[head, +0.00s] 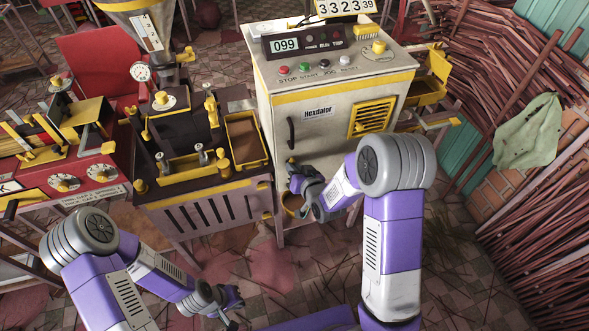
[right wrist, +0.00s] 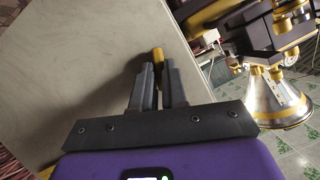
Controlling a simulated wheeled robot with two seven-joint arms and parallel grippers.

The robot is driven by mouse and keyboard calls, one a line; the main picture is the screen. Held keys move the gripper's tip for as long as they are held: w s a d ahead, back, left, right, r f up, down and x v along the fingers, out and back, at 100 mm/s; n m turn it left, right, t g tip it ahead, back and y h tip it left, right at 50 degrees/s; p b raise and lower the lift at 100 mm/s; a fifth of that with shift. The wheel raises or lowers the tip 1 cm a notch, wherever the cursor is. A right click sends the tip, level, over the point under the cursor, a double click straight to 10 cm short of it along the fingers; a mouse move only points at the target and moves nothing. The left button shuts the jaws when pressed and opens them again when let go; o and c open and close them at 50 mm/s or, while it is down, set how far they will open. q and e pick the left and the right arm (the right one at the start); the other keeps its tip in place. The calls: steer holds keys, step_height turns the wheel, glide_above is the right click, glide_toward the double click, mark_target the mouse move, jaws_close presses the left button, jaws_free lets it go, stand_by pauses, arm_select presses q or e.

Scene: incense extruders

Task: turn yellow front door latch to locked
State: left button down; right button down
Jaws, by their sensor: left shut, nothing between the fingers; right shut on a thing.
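The pale cabinet (head: 335,150) labelled Hexdator has a front door with a black handle (head: 291,133). The small yellow latch (right wrist: 158,56) shows between the fingertips of my right gripper (right wrist: 158,75) in the right wrist view, against the pale panel. In the head view my right gripper (head: 293,174) is at the lower left of the cabinet front, below the handle, and mostly covers the latch. It is shut on the latch. My left gripper (head: 228,312) is shut and empty, low over the floor and away from the cabinet.
The dark extruder machine (head: 205,205) stands left of the cabinet, with a red control unit (head: 75,178) further left. Rods (head: 540,235) are stacked at the right. The floor in front is open, with scattered sticks.

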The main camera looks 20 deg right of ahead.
steer(key=c, duration=1.2)
jaws_free()
steer(key=shift+o, duration=0.2)
steer(key=p+v, duration=0.1)
steer(key=v, duration=0.6)
steer(key=shift+s, duration=0.3)
steer(key=shift+r, duration=0.1)
steer(key=s+a+f+g+y+p, duration=0.1)
steer(key=s+a+f+g+p, duration=0.2)
steer(key=s+f+g, duration=0.3)
steer(key=s+a+f+g+p, duration=0.3)
steer(key=s+f+g, duration=0.4)
steer(key=s, duration=0.8)
step_height(320, 180, down, 4)
steer(key=shift+a+r+y, duration=0.15)
steer(key=shift+a+y, duration=0.25)
steer(key=shift+a, duration=0.35)
